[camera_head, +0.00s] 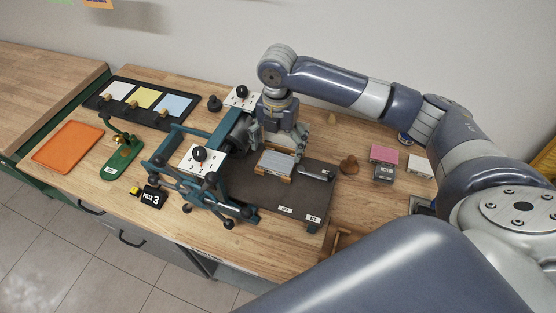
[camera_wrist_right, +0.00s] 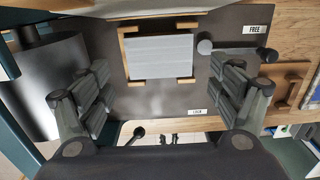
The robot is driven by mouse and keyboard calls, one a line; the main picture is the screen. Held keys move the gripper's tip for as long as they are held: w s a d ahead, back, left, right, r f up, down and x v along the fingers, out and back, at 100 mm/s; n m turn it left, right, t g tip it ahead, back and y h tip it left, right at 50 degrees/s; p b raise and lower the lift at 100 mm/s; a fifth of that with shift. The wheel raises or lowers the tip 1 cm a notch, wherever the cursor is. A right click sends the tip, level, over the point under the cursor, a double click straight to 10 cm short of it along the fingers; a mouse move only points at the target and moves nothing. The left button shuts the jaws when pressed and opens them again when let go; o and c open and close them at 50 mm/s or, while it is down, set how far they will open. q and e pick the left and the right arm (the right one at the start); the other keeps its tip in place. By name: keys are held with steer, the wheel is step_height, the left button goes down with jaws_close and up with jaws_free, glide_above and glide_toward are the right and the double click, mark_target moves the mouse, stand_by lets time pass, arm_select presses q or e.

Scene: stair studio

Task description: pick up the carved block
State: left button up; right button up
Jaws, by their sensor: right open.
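The carved block (camera_head: 277,161) looks like a pale grey slab lying flat between wooden corner guides on the dark press bed (camera_head: 262,197). In the right wrist view the grey block (camera_wrist_right: 160,57) sits upper middle, framed by the wooden guides. My right gripper (camera_head: 280,142) is above and just behind the block in the head view. In the wrist view its two fingers (camera_wrist_right: 160,92) are wide apart, with nothing between them but the bed below. Any carving on the block is too small to make out. My left gripper is not in view.
A teal press frame with a roller (camera_wrist_right: 42,80) stands left of the block. A dark lever (camera_head: 314,173) lies on the bed to its right. Pink (camera_head: 384,154) and white (camera_head: 419,167) blocks stand farther right. An orange tray (camera_head: 68,146) and a black colour tray (camera_head: 103,106) lie left.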

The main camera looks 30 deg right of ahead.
mark_target(278, 161)
steer(key=shift+f, duration=0.3)
step_height(278, 161, down, 4)
steer(key=shift+f+p, duration=0.2)
steer(key=shift+p, duration=1.05)
steer(key=shift+f, duration=0.3)
steer(key=shift+c, duration=1.1)
steer(key=c, duration=0.6)
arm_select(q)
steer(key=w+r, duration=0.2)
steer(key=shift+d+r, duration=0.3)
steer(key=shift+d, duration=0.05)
